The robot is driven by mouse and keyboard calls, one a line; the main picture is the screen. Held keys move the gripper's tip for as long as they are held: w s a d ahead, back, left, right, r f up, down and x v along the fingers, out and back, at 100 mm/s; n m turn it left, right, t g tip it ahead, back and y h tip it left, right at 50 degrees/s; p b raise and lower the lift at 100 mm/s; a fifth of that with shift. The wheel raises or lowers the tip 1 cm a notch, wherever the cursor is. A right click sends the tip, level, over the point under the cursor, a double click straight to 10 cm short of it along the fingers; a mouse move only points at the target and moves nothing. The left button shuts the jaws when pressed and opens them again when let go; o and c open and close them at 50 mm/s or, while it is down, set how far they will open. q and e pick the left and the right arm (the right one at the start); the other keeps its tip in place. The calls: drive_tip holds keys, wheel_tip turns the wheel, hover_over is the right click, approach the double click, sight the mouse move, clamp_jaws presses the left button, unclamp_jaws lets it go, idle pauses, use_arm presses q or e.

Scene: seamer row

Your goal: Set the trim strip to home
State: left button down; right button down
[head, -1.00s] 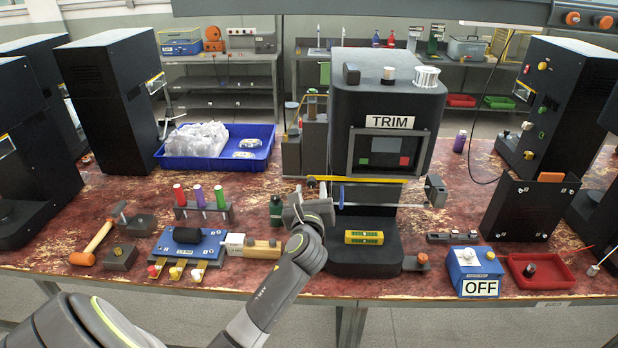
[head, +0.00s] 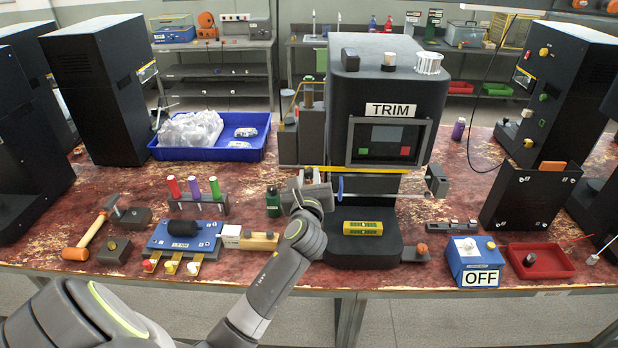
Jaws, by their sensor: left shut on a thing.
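The black TRIM machine (head: 420,85) stands on the red worn table, with a small screen on its front. A yellow strip (head: 375,170) runs across it below the screen. Below that is a thin horizontal rod with a blue ring (head: 340,189). My left gripper (head: 309,196) is at the left end of this rod, just left of the ring. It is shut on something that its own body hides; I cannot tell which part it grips. My right gripper is not in view.
A yellow level-like block (head: 362,228) lies on the machine's base. A dark green bottle (head: 273,202) stands close left of my gripper. A blue fixture (head: 182,236) is further left. A blue box marked OFF (head: 477,251) and a red tray (head: 560,272) are at right.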

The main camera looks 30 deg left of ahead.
sight(323, 169)
use_arm(q)
drive_tip(key=shift+w+d, duration=0.45)
drive_tip(key=shift+d, duration=0.25)
drive_tip(key=shift+w+d, duration=0.45)
drive_tip(key=shift+d, duration=0.25)
drive_tip(key=c, duration=1.3)
unclamp_jaws()
drive_tip(key=shift+o, duration=0.2)
drive_tip(key=shift+p, duration=0.3)
